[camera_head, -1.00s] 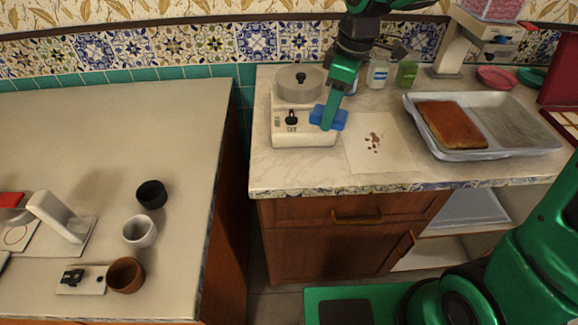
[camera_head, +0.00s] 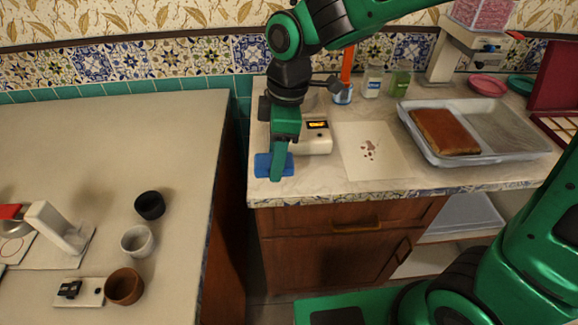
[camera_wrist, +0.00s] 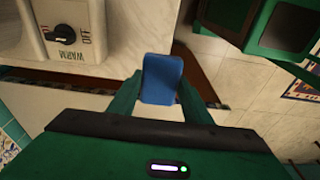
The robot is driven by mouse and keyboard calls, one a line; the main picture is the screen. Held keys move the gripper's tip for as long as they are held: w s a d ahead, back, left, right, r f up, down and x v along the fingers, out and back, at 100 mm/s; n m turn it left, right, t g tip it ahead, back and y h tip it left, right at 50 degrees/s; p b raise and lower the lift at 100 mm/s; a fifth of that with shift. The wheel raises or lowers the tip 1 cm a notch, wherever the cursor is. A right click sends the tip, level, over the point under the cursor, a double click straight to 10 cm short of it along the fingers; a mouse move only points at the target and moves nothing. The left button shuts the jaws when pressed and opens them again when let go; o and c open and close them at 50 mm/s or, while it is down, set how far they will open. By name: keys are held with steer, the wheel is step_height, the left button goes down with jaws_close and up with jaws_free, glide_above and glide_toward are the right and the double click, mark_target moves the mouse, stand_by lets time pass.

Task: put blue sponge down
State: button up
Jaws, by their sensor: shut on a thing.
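The blue sponge (camera_head: 263,164) is held in my gripper (camera_head: 280,172) over the left front corner of the right-hand counter. In the wrist view the sponge (camera_wrist: 161,80) sits between the two green fingers of my gripper (camera_wrist: 160,92), which are shut on its sides. The counter surface lies below the sponge. I cannot tell whether the sponge touches it.
The white appliance (camera_head: 316,142) with a dial stands just behind and right; my arm hides part of it. A stained white sheet (camera_head: 380,165) lies right of it. A tray (camera_head: 485,155) holds a brown cake (camera_head: 445,131). A gap separates the left counter (camera_head: 100,150).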

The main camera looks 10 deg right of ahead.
steer(key=w+d+f, duration=0.3)
steer(key=w+d, duration=0.1)
steer(key=shift+w+d+f, duration=0.15)
steer(key=shift+f, duration=2.2)
steer(key=shift+f, duration=0.2)
